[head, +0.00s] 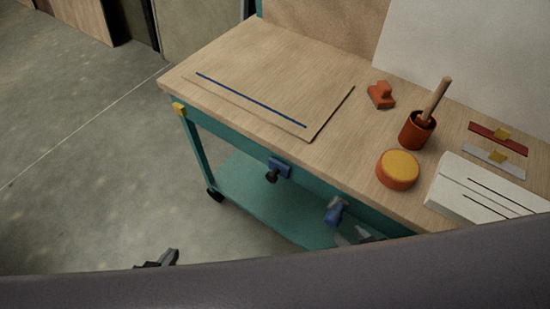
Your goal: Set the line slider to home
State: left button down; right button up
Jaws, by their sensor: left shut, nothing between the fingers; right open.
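Two flat strips with yellow knobs lie at the right of the bench: a dark red strip (484,130) and a pale grey strip (478,152). Each yellow knob sits near the middle of its strip. I cannot read any marks, nor tell which is the line slider. My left gripper (172,256) shows small and dark at the bottom left, over the floor, shut and far from the strips. My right gripper (360,237) seems to be the grey fingers low by the bench's front edge, open and empty, well apart from the strips. My arm link hides the bottom of the view.
A white slotted box (450,189) stands just in front of the strips. A yellow-topped round tin (398,169), a red cup (416,131) with a wooden handle and an orange block (380,95) stand left of them. A thin board (270,92) with a blue line lies farther left.

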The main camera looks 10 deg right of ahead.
aim_at(277, 167)
jog(key=k+j, duration=0.3)
jog(key=i+j+z, duration=0.1)
jog(key=j, duration=0.4)
jog(key=i+j+z, duration=0.15)
jog(key=j, duration=0.35)
jog(key=i+j+z, duration=0.1)
jog(key=j, duration=0.4)
